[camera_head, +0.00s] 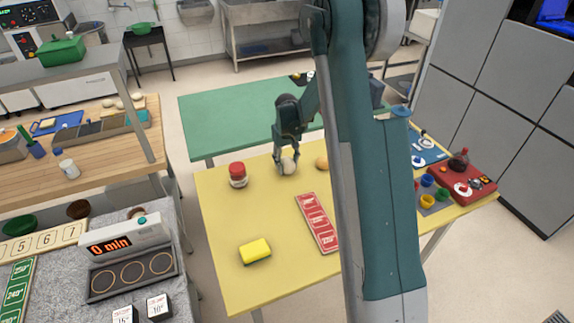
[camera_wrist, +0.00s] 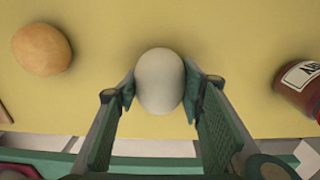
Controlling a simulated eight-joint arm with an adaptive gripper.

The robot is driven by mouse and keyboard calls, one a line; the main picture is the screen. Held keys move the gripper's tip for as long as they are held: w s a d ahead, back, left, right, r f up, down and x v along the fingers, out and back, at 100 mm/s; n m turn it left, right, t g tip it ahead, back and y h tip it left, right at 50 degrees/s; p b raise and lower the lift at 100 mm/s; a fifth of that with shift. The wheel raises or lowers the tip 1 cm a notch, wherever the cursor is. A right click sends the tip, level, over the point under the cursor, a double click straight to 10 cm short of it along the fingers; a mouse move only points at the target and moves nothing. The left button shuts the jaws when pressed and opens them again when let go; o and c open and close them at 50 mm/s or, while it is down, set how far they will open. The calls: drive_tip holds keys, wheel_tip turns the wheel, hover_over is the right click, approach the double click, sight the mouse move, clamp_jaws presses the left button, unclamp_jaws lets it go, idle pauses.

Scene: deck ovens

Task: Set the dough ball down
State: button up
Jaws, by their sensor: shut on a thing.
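A pale, whitish dough ball (camera_head: 288,166) is between the fingers of my gripper (camera_head: 287,158), over the far part of the yellow table (camera_head: 222,215). In the wrist view the ball (camera_wrist: 160,80) fills the gap between the two green finger pads of my gripper (camera_wrist: 160,88), which are shut on it. I cannot tell whether its underside touches the table. A tan-orange ball (camera_head: 322,163) lies on the yellow table just right of the gripper; it also shows at the upper left of the wrist view (camera_wrist: 41,49).
A red card strip (camera_head: 317,222) and a yellow sponge (camera_head: 255,251) lie nearer. Cups (camera_head: 427,180) and a red tray (camera_head: 478,189) are at right. A green table (camera_head: 232,115) stands behind. The yellow table's front left is mostly clear.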

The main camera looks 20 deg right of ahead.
sight(287, 160)
drive_tip(key=shift+f, duration=0.15)
drive_tip(key=o, duration=0.9)
drive_tip(key=shift+r, duration=0.2)
wheel_tip(287, 160, up, 12)
drive_tip(key=shift+p, duration=0.5)
idle(0.3)
drive_tip(key=shift+a, duration=0.1)
